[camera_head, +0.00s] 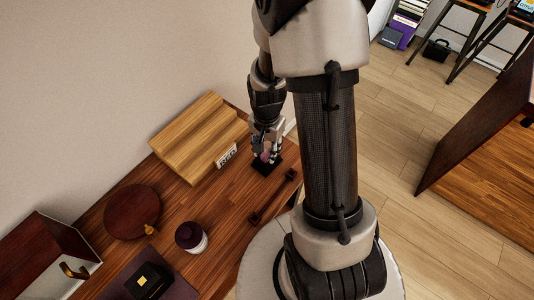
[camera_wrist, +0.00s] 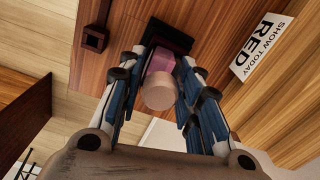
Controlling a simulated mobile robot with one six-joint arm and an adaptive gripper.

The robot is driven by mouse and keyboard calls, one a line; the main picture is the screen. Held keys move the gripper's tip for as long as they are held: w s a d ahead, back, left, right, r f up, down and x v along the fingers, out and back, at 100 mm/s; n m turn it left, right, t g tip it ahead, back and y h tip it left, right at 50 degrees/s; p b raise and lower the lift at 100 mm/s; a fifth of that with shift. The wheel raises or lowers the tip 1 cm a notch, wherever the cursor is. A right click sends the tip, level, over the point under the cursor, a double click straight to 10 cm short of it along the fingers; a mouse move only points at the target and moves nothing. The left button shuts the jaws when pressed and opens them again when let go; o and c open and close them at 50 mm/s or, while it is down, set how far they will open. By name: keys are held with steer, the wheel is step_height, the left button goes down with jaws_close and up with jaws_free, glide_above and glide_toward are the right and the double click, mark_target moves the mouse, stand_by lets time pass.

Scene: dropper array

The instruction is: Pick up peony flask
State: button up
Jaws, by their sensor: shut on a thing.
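The peony flask (camera_wrist: 159,66) is a small pink vessel with a round beige top, seen in the wrist view between the fingers. It shows only as a small pink patch in the head view (camera_head: 263,157), mostly hidden by the fingers. My gripper (camera_wrist: 165,60) is shut on the flask, with fingers on both sides of it. In the head view my gripper (camera_head: 267,155) points down over a black square base (camera_head: 270,167) on the wooden table (camera_head: 222,191). I cannot tell whether the flask touches the base.
A stepped wooden block (camera_head: 201,135) stands left of my gripper, with a card (camera_wrist: 263,47) reading "SHOW TODAY RED". A dark bar-like rack (camera_head: 273,197) lies nearby. A dark-lidded white jar (camera_head: 191,238), a round dark board (camera_head: 132,211) and a black box (camera_head: 149,281) stand nearer.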

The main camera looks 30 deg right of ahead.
jaws_close()
steer(key=shift+r, duration=0.1)
